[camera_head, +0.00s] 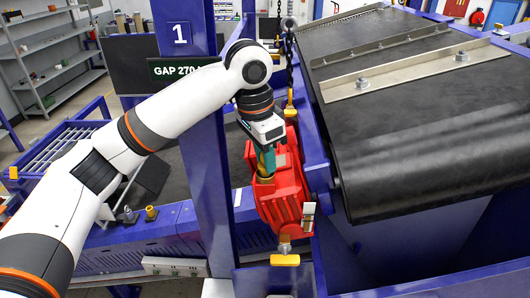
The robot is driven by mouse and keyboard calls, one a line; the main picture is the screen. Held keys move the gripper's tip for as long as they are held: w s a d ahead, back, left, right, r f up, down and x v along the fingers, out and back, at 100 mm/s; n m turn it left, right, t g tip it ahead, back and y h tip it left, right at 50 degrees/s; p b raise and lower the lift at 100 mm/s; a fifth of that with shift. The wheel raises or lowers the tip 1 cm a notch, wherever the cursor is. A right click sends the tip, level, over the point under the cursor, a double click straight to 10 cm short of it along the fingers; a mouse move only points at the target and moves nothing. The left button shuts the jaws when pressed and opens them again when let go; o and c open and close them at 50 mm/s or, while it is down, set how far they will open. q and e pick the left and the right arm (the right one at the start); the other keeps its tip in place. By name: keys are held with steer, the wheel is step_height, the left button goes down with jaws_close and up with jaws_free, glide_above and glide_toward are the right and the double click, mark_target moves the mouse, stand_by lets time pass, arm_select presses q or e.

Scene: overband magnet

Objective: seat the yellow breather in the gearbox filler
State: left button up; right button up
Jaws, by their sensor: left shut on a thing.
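My left arm comes in from the left, and its gripper (266,166) points down at the top of the red gearbox (282,198). The teal fingers are shut on what appears to be the yellow breather (265,180), a small yellow-brass piece at the fingertips. The fingers hide most of it. The filler is hidden under the fingers and this piece, so I cannot tell whether the breather is in it or just above it. My right gripper is not in view.
A blue post (188,120) stands left of the gearbox. A wide black belt (420,120) with metal cleats lies close on the right. A yellow-handled fitting (285,260) is below the gearbox. A small yellow-topped part (151,212) stands on the blue frame at left.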

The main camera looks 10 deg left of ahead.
mark_target(260, 166)
arm_select(q)
steer(key=shift+f, duration=0.35)
steer(key=o, duration=1)
steer(key=r, duration=0.2)
steer(key=r+b, duration=0.1)
steer(key=r, duration=0.1)
steer(key=r+b, duration=0.1)
steer(key=r, duration=0.1)
steer(key=shift+s+a+r, duration=0.25)
steer(key=shift+s+a, duration=0.05)
steer(key=shift+a, duration=0.05)
steer(key=shift+s+a+r, duration=0.1)
steer(key=shift+r, duration=0.35)
steer(key=shift+f, duration=0.1)
